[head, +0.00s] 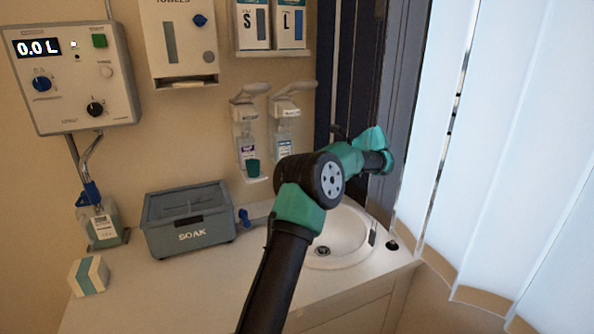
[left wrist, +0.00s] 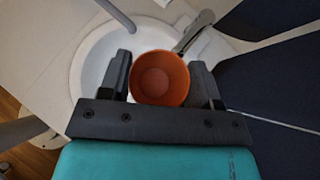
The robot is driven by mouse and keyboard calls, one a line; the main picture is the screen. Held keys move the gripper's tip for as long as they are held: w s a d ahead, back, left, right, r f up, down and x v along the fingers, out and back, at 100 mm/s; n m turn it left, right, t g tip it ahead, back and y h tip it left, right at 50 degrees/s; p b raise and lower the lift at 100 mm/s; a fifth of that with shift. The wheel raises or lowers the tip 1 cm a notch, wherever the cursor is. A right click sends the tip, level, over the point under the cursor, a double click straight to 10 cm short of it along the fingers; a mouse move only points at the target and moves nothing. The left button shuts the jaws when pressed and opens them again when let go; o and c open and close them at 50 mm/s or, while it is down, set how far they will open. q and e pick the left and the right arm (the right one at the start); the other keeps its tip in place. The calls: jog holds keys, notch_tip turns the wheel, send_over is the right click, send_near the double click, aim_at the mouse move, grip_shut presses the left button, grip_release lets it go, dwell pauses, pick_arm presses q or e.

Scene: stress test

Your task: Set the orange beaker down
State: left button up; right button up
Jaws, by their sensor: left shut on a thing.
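The orange beaker (left wrist: 160,80) shows in the left wrist view, between the two dark fingers of my left gripper (left wrist: 162,72). The gripper is shut on it. I look down into its open mouth, and it appears empty. The white sink basin (left wrist: 92,62) lies below and behind it; the same basin shows in the head view (head: 345,232), partly covered by my arm. I cannot tell how high the beaker is above the basin. In the head view the beaker and the fingertips are hidden. My right gripper is in neither view.
A grey SOAK bin (head: 188,230) stands on the counter left of the sink, with a small white-and-teal box (head: 89,275) and a bottle (head: 103,228) nearby. Wall dispensers (head: 246,145) hang behind. A pale curtain (head: 500,150) hangs at the right. The front counter is clear.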

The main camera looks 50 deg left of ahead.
pick_arm(q)
jog(key=s+a, duration=0.1)
jog(key=a, duration=0.3)
jog(key=s+a, duration=0.1)
jog(key=a, duration=0.3)
jog(key=s+a, duration=0.1)
jog(key=a, duration=0.4)
jog(key=shift+s+a, duration=0.2)
jog(key=shift+a, duration=0.55)
jog(key=shift+s+a, duration=0.15)
jog(key=shift+a, duration=0.6)
jog(key=shift+s+a, duration=0.2)
jog(key=shift+a, duration=0.55)
jog(key=shift+f, duration=0.75)
jog(key=shift+f, duration=0.1)
jog(key=o, duration=0.9)
